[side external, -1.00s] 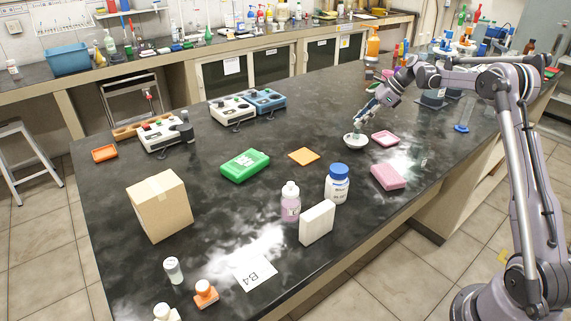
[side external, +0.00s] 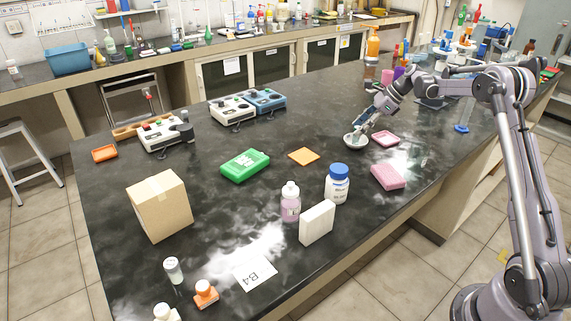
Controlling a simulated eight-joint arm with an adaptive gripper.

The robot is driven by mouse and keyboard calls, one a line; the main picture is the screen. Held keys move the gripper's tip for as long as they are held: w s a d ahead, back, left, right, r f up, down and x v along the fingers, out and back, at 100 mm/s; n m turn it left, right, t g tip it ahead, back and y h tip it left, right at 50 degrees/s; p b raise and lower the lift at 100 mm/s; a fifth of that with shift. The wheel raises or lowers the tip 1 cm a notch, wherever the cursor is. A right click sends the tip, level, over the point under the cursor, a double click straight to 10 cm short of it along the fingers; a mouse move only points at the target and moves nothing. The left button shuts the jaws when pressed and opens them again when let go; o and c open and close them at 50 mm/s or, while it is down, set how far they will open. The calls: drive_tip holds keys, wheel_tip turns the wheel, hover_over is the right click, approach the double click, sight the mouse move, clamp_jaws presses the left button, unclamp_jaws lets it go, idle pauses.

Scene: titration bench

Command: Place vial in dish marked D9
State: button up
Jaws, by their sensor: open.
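A small white dish (side external: 353,147) stands on the dark bench, left of a pink tray. My gripper (side external: 360,137) is open and reaches down at a slant, with its fingertips at or just above the dish. The fingers cover part of the dish's inside, and I cannot tell whether a vial lies in it or whether the fingers touch it. A clear vial-like container with a pale cap (side external: 173,270) stands upright at the front left, well away from my gripper. No D9 mark is readable; a card in front (side external: 254,272) reads B4.
Near the dish are a pink tray (side external: 385,138), a pink block (side external: 388,176) and an orange square (side external: 304,156). A green box (side external: 245,165), a white-capped bottle (side external: 290,202), a blue-capped bottle (side external: 337,185) and a cardboard box (side external: 160,206) stand nearer.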

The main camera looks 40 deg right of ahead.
drive_tip(key=v, duration=1.1)
drive_tip(key=s+a+r+n+h, duration=0.15)
drive_tip(key=a+r+n, duration=0.35)
drive_tip(key=a, duration=0.5)
drive_tip(key=s+a+n+h, duration=0.2)
drive_tip(key=s+a+n, duration=0.45)
drive_tip(key=a, duration=0.45)
drive_tip(key=s+a+f+n+t, duration=0.1)
drive_tip(key=s+a+f+n, duration=0.2)
drive_tip(key=s+a+n, duration=0.3)
drive_tip(key=s+a+f+n+h, duration=0.1)
drive_tip(key=s+a+f+n, duration=0.3)
drive_tip(key=s+n, duration=0.5)
drive_tip(key=shift+a+f+t, duration=0.2)
drive_tip(key=shift+a+t, duration=0.2)
drive_tip(key=shift+a, duration=0.55)
